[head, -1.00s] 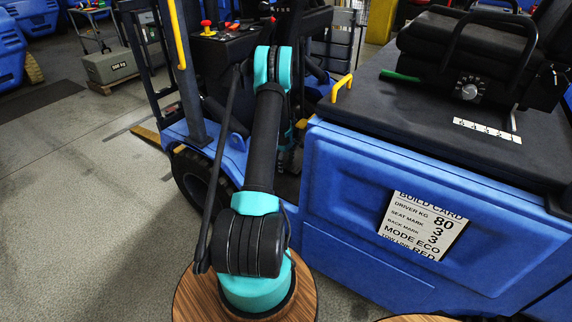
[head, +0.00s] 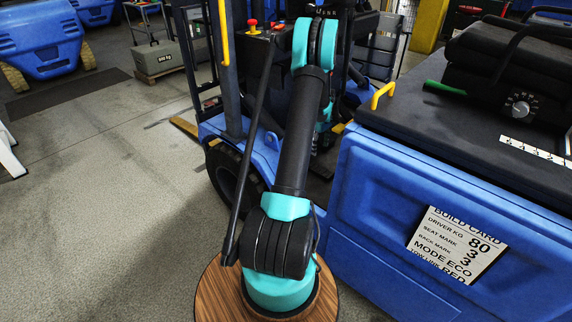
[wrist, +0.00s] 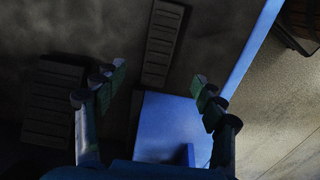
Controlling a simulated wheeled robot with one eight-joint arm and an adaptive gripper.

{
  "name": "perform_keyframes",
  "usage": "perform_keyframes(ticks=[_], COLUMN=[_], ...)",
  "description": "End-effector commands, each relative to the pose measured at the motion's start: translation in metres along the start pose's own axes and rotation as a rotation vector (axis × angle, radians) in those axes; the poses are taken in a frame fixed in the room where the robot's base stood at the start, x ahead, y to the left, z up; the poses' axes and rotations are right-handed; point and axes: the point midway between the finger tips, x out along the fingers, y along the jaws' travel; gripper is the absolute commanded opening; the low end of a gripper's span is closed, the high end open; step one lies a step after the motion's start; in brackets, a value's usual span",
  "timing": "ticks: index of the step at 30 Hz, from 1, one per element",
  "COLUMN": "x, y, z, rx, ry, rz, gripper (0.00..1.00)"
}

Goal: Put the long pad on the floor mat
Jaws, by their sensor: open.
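In the wrist view, a long, narrow, dark ribbed piece (wrist: 162,45) lies beyond my fingertips and looks like the long pad. A wider dark ribbed piece (wrist: 48,112) lies at the left, partly behind the left finger. Both are on or over a dark, dim surface (wrist: 215,40), which may be the floor mat; I cannot tell for sure. My gripper (wrist: 159,74) is open, with nothing between its fingers, and the long piece is ahead of the gap.
A blue vehicle panel (head: 375,190) with a build card (head: 457,245) stands right of my arm. A yellow handle (head: 383,95) sticks up at its corner. Open grey floor (head: 95,180) is at the left.

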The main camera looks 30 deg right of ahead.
Motion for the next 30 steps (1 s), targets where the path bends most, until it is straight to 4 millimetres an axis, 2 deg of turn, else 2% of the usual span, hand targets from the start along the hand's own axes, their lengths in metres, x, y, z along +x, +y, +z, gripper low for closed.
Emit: perform_keyframes(ticks=[5, 8, 12, 18, 23, 30], x=[-0.013, -0.036, -0.076, -0.123, -0.151, -0.173], y=[-0.015, -0.044, -0.104, -0.198, -0.273, -0.380], z=[-0.011, -0.029, -0.056, -0.075, -0.075, -0.051], rx=[0.003, 0.014, 0.041, 0.086, 0.121, 0.173], ry=[0.005, 0.015, 0.041, 0.090, 0.136, 0.213], rz=[0.008, 0.023, 0.053, 0.085, 0.102, 0.107], gripper=[0.70, 0.70, 0.70, 0.70, 0.70, 0.70])
